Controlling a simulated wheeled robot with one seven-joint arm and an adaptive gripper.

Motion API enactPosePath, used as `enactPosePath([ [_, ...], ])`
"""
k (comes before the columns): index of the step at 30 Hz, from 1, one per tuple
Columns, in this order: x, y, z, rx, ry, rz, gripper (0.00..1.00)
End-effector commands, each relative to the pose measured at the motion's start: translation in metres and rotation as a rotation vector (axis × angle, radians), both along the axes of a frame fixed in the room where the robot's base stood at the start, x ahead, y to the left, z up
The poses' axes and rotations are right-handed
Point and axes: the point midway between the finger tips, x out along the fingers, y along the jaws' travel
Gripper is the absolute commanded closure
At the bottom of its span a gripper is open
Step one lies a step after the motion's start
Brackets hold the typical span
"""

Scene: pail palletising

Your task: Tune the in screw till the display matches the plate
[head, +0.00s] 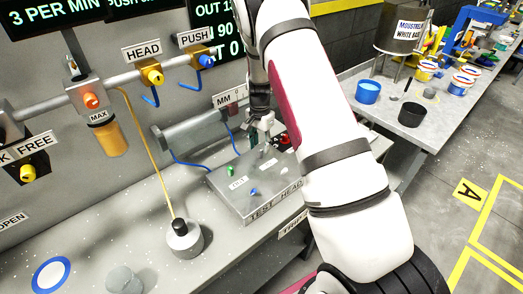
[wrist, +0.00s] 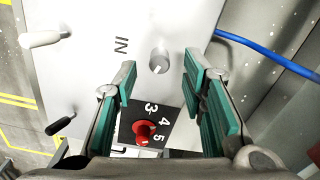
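The in screw (wrist: 159,62) is a short grey cylinder with a slot mark, beside the letters IN on a pale panel in the wrist view. My gripper (wrist: 160,72) is open, its green-padded fingers on either side of the screw with a gap each side. In the head view my gripper (head: 262,122) is over the back of the grey test head box (head: 262,213), and the screw cannot be made out there. The dark display (head: 214,28) reads OUT, 90 and 0 in part; my arm hides the rest. A plate marked MM (head: 228,98) is also partly covered.
A red knob (wrist: 143,130) on a dark numbered dial is near the fingers. The box carries green (head: 230,171) and blue (head: 253,191) knobs. A weight-like part (head: 182,240) stands left.

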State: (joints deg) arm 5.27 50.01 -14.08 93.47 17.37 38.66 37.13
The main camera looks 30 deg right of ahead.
Motion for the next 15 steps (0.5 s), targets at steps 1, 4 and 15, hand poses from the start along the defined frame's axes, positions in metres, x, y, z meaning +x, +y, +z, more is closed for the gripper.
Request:
enactPosePath([
  [1,-0.003,0.000,-0.008,0.001,0.004,-0.001,0.62],
  [4,-0.001,0.000,-0.020,0.000,0.002,0.000,0.62],
  [15,0.000,0.000,-0.033,0.000,-0.001,0.000,0.62],
])
